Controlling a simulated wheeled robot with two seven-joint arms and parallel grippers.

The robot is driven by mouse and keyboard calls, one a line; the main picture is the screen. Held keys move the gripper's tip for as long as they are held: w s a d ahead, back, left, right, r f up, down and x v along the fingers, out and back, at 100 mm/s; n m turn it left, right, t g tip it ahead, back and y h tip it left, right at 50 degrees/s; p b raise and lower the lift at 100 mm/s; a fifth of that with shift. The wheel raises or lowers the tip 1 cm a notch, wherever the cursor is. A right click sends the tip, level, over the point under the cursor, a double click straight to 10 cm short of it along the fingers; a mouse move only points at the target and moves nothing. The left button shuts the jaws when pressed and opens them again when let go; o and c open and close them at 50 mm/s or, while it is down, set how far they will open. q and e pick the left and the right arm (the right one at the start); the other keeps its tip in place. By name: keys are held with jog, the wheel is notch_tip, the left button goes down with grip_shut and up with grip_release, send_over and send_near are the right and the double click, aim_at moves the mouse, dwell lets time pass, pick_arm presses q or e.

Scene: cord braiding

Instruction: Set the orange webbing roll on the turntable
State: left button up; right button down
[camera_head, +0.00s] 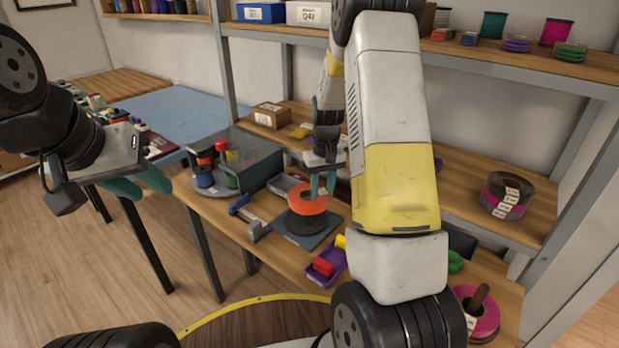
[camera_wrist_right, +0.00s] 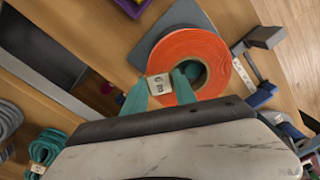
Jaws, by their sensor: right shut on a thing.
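The orange webbing roll (camera_head: 308,198) is a flat ring with a white label. My right gripper (camera_head: 322,184) is shut on its ring wall, one teal finger in the hole and one outside. The roll (camera_wrist_right: 185,62) and gripper (camera_wrist_right: 160,88) also show in the right wrist view. In the head view the roll is over a black round thing (camera_head: 306,224) on a dark square plate (camera_head: 322,236); I cannot tell whether they touch. My left gripper (camera_head: 140,185) is open and empty, left of the bench.
A smoky clear box (camera_head: 262,170) stands by the grey disc. A blue-and-grey clamp-like tool (camera_head: 248,218) lies left of the plate. A purple tray (camera_head: 326,265) is in front. Labelled rolls (camera_head: 505,196) stand on the shelf at right.

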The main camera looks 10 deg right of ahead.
jog(key=shift+f, duration=2.65)
dwell(0.4)
jog(key=c, duration=0.9)
grip_release()
jog(key=shift+a, duration=0.15)
jog(key=shift+c, duration=1.2)
jog(key=shift+o, duration=1.2)
jog(key=shift+r, duration=0.1)
